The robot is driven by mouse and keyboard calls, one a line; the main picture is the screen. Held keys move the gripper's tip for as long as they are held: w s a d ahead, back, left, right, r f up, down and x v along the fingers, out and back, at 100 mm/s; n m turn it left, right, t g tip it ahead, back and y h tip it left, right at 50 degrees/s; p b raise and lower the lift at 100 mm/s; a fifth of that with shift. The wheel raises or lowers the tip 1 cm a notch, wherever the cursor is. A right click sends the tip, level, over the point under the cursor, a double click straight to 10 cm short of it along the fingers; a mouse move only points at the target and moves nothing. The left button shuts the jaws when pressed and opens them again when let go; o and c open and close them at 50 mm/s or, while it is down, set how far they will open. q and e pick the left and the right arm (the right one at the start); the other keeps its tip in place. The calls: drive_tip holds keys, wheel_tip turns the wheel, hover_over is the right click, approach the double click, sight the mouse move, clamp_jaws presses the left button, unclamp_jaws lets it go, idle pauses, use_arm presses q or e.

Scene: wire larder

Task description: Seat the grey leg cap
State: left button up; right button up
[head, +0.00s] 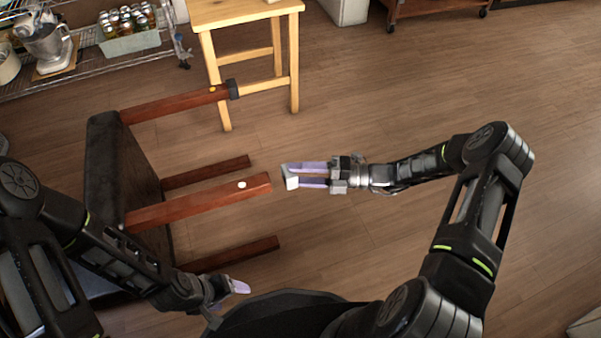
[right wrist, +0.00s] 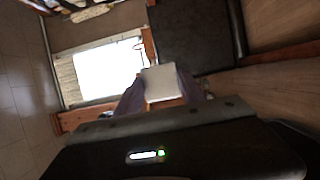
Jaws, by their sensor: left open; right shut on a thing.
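A stool with a dark seat (head: 110,150) lies on its side, its red-brown legs pointing right. The near upper leg (head: 200,203) has a white dot near its bare end. The far leg (head: 170,105) has a yellow dot and a dark cap (head: 233,89) on its end. My right gripper (head: 305,176) is shut on the light grey cap (head: 290,177), just right of the white-dotted leg's end, with a small gap showing. The cap also shows between the fingers in the right wrist view (right wrist: 160,83). My left gripper (head: 236,287) is open, low beside the lower leg.
A wooden table or stool (head: 245,14) stands behind the capped leg. A wire shelf (head: 90,68) at the back left holds a bin of cans (head: 130,40) and a mixer. The floor to the right is clear.

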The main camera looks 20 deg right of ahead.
sight(289, 177)
drive_tip(key=shift+s+a, duration=0.1)
drive_tip(key=shift+a, duration=1.35)
drive_tip(key=shift+p, duration=0.35)
drive_tip(key=shift+a, duration=0.4)
drive_tip(key=shift+p, duration=0.4)
idle(0.7)
drive_tip(key=shift+a+p, duration=0.3)
drive_tip(key=shift+a, duration=0.8)
drive_tip(key=o, duration=1.4)
